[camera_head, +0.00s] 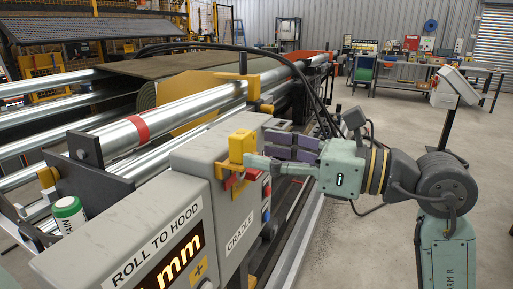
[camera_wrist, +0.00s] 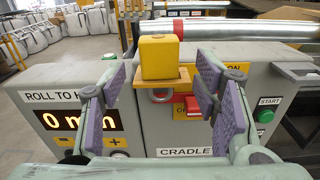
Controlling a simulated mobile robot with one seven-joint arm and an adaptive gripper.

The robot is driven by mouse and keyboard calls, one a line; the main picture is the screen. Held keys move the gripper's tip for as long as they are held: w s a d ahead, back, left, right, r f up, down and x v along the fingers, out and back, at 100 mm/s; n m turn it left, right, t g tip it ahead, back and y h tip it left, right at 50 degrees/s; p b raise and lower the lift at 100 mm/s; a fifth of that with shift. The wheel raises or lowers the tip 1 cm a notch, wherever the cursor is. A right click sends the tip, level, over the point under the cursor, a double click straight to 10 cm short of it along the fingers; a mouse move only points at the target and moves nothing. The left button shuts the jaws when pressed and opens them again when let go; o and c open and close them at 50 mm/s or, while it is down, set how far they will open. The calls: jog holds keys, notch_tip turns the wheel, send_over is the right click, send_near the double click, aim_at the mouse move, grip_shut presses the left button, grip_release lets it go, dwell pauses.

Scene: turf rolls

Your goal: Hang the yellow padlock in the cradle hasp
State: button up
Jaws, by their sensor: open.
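The yellow padlock (camera_head: 242,146) sits upright on a small yellow ledge (camera_wrist: 178,81) on the front of the grey cradle box; it also shows in the wrist view (camera_wrist: 159,57). No shackle is clearly visible. Below the ledge are a red-and-silver ring (camera_wrist: 162,96) and a red handle (camera_wrist: 192,104) on a yellow plate; I cannot tell for certain which is the hasp. My gripper (camera_head: 263,150) is open and points at the box. In the wrist view its purple-padded fingers (camera_wrist: 160,88) stand left and right of the padlock, apart from it.
The grey box carries a lit display (camera_wrist: 78,121) on the left and a green start button (camera_wrist: 264,115) on the right. Metal rollers (camera_head: 150,125) lie behind it. A white-and-green can (camera_head: 69,215) stands at the left. Open floor lies at the right.

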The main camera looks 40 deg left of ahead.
jog(key=v, duration=0.9)
jog(key=shift+d, duration=0.4)
